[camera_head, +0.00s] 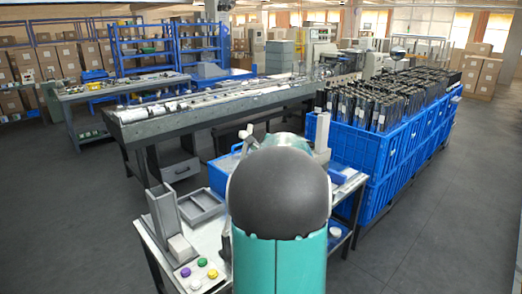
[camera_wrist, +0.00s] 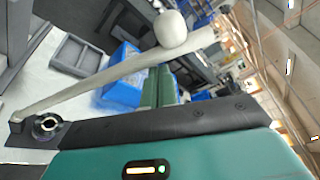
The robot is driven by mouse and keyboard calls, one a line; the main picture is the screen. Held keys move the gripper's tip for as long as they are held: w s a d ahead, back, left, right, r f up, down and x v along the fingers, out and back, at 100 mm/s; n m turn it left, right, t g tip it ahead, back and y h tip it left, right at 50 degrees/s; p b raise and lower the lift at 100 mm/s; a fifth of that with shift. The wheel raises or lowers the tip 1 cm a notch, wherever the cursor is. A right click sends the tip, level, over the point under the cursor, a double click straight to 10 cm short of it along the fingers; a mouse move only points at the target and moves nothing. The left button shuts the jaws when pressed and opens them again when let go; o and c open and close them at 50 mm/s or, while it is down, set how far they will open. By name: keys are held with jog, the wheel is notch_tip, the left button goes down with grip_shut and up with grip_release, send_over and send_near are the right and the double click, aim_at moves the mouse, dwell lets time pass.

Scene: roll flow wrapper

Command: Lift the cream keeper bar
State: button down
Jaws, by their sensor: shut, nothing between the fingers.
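The cream keeper bar (camera_wrist: 112,76) runs slantwise across the wrist view, from a dark end at lower left up to the upper right. A round cream knob (camera_wrist: 170,29) sits near its upper end. My gripper (camera_wrist: 160,74) shows as two dark green fingers side by side, shut and empty. Their tips meet the lower edge of the bar in the picture; I cannot tell whether they touch it. In the head view my arm's dark dome and teal link hide the gripper and most of the bar's surroundings.
A grey tray (camera_wrist: 76,55) and a blue bin (camera_wrist: 120,88) lie beyond the bar. In the head view, a grey upright holder (camera_head: 161,212) stands left on the workbench and a pale post (camera_head: 322,132) stands right. Blue crates (camera_head: 370,150) block the right; the left floor is open.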

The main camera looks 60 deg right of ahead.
jog(key=shift+w+a+r, duration=0.2)
jog(key=shift+a+r, duration=0.05)
jog(key=shift+a, duration=0.65)
jog(key=shift+w+a+r, duration=0.2)
jog(key=shift+a+r, duration=0.1)
jog(key=shift+a, duration=0.6)
jog(key=shift+w+a+r, duration=0.2)
jog(key=shift+a+r, duration=0.05)
jog(key=shift+a, duration=0.65)
